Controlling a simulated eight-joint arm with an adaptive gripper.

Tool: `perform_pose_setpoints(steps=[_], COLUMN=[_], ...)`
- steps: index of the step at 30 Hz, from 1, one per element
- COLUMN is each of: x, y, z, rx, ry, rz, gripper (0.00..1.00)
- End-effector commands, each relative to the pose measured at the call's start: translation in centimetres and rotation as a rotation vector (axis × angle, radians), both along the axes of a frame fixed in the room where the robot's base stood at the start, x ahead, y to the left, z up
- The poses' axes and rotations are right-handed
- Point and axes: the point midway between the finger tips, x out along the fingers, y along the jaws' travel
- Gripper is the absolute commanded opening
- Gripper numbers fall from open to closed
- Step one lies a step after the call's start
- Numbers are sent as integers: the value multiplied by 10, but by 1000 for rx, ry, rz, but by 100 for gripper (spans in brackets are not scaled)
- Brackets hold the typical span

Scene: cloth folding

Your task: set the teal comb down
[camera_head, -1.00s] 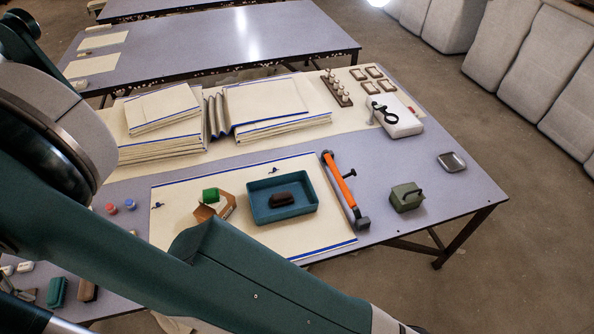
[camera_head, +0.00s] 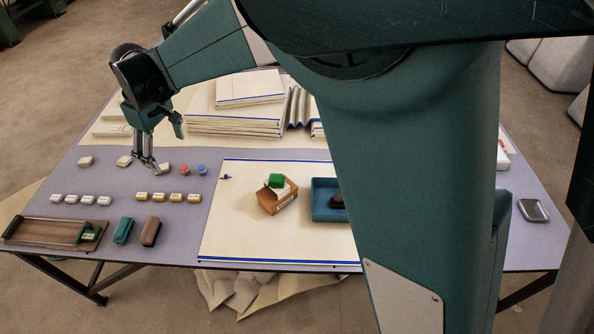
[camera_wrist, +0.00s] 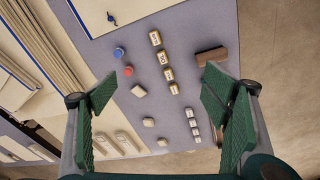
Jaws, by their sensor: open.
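My gripper (camera_head: 150,160) is over the left part of the table, its fingers pointing down near the small pale pieces. In the wrist view my gripper (camera_wrist: 155,88) is open, with nothing held between its green pads. A teal rounded block (camera_head: 123,230) lies near the table's front edge, beside a brown block (camera_head: 151,231). The teal block is the likeliest match for the teal comb, but no teeth can be made out. My gripper is apart from it, farther back on the table. In the wrist view the brown block (camera_wrist: 209,56) shows; the right finger covers the area beside it.
A wooden tray (camera_head: 45,232) with a green item sits at the front left. Rows of small labelled blocks (camera_head: 168,197), red and blue buttons (camera_head: 184,169) and pale pieces (camera_head: 85,161) stand behind. Right are a cream cloth (camera_head: 230,230), a cardboard box (camera_head: 277,201) and a teal bin (camera_head: 322,200).

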Motion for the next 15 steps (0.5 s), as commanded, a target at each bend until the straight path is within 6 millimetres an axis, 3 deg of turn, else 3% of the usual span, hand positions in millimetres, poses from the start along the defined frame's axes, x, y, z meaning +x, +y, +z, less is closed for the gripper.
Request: perform_pose_setpoints(steps=[1,15], x=[4,23], y=[-19,-162], z=[9,69], rx=[7,74], ry=[-5,-59], rz=[-25,-238], gripper=[75,75])
